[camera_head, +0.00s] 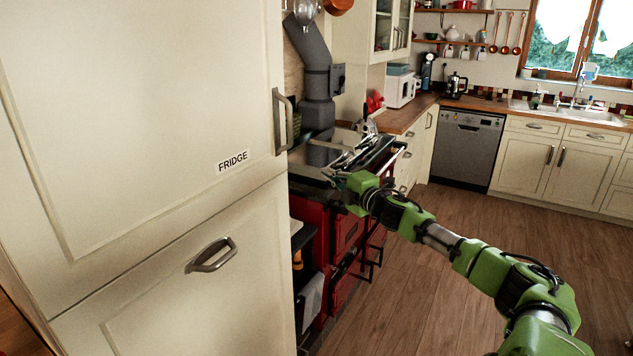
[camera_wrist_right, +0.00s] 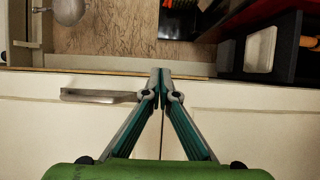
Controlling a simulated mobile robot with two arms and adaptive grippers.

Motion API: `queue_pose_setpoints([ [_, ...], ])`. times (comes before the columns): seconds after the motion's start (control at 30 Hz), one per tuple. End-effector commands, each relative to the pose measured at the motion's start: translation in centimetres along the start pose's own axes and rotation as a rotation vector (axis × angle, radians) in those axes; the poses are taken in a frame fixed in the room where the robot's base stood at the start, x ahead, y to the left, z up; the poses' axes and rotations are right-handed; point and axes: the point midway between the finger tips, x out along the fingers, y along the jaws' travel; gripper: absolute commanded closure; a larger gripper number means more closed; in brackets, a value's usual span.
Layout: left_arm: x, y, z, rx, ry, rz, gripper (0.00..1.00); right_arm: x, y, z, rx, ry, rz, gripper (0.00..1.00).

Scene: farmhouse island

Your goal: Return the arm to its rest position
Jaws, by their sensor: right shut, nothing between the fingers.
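My right arm (camera_head: 485,268) is green and reaches in from the lower right of the head view, stretched out toward the stove. My right gripper (camera_head: 330,178) is at its far end, beside the fridge's right edge and in front of the red stove. In the right wrist view the gripper's two fingers (camera_wrist_right: 161,76) meet at their tips, shut and empty, with cream panels behind them. My left gripper is not in view.
The cream fridge (camera_head: 130,120) fills the left, its upper door shut, with handles sticking out. The red stove (camera_head: 345,232) stands right of it, with rails along its front. A dishwasher (camera_head: 467,150) and sink cabinets line the back. The wooden floor (camera_head: 420,300) is clear.

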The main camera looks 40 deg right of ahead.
Motion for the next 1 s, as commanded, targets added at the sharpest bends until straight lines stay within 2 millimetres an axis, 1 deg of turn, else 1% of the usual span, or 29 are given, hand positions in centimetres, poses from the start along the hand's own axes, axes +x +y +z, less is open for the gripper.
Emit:
queue_pose_setpoints([
  [0.1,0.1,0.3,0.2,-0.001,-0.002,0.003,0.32,-0.1,0.0,0.4,-0.001,0.0,0.0,1.0],
  [0.3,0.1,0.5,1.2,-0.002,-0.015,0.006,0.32,-0.1,0.1,0.4,0.0,0.0,0.0,1.0],
  [0.63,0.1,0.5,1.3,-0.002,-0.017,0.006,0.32,-0.1,0.0,0.4,0.0,0.0,0.0,1.0],
  [0.7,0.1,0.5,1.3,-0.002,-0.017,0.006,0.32,-0.1,-0.7,0.4,0.009,-0.004,-0.008,1.0],
  [0.77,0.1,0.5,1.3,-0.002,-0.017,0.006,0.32,-0.2,-2.3,0.6,0.029,-0.014,-0.026,1.0],
  [0.87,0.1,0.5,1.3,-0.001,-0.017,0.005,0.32,-0.7,-7.1,1.1,0.093,-0.045,-0.08,1.0],
  [0.9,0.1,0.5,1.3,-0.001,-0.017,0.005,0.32,-1.1,-9.8,1.2,0.128,-0.062,-0.11,1.0],
  [0.97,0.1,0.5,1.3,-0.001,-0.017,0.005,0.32,-1.9,-14.2,1.4,0.183,-0.092,-0.16,1.0],
  [1.0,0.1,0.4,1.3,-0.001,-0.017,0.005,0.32,-2.6,-17.3,1.5,0.221,-0.115,-0.196,1.0],
])
